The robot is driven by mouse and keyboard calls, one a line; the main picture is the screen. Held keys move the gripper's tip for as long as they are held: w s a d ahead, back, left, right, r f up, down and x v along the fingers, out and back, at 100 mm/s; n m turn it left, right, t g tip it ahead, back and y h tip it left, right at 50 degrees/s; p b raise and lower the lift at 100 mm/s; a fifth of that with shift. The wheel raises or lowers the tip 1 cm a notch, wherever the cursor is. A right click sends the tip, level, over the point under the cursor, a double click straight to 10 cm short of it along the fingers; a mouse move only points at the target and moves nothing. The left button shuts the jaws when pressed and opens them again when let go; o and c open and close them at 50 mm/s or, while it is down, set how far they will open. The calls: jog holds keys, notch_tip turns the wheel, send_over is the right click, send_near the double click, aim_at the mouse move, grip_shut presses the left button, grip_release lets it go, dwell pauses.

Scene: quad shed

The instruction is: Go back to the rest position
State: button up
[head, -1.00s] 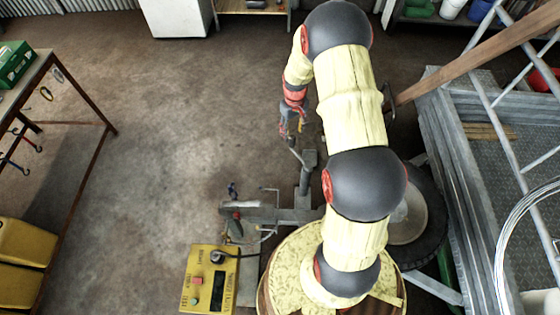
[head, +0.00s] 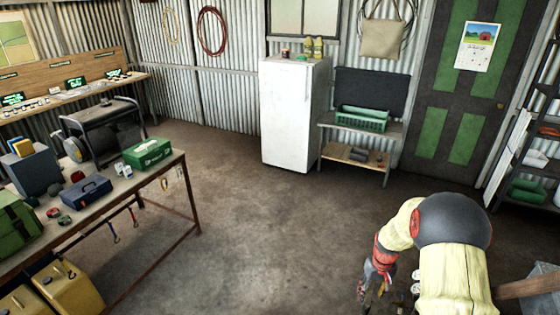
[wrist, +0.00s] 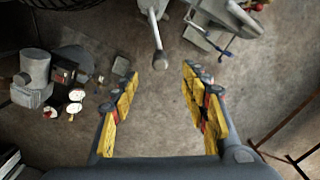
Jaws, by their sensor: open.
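My gripper (head: 372,290) is low at the lower right of the head view, at the end of my cream and dark arm. In the wrist view its two yellow-padded fingers (wrist: 161,98) stand wide apart with nothing between them. A grey metal rod with a rounded end (wrist: 157,42) shows beyond the fingertips. The gripper looks down over the bare concrete floor (wrist: 165,130). The fingertips are partly cut off by the bottom edge of the head view.
A workbench (head: 130,190) with a green box (head: 148,152) and a blue toolbox (head: 84,191) stands at the left. A white fridge (head: 287,115) and a low shelf (head: 352,165) stand at the back. A green-panelled door (head: 440,105) is at the right. The middle floor is clear.

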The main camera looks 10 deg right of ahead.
jog(key=s+a+m+g, duration=0.1)
jog(key=s+a, duration=0.1)
jog(key=s, duration=0.4)
jog(key=s+a+r+t+b, duration=0.1)
jog(key=s+a+r+t, duration=0.1)
jog(key=s+a+r, duration=0.4)
jog(key=s+a+r+n+t+b, duration=0.1)
jog(key=s+a+r, duration=0.5)
jog(key=r, duration=0.9)
jog(key=s+a+r+n+t+b, duration=0.1)
jog(key=s+a+r+t+b, duration=0.1)
jog(key=s+a+r, duration=0.4)
notch_tip(320, 180, up, 6)
jog(key=shift+s+a+f+t, duration=0.15)
jog(key=shift+a+t, duration=0.65)
jog(key=shift+a, duration=0.15)
jog(key=shift+c, duration=0.2)
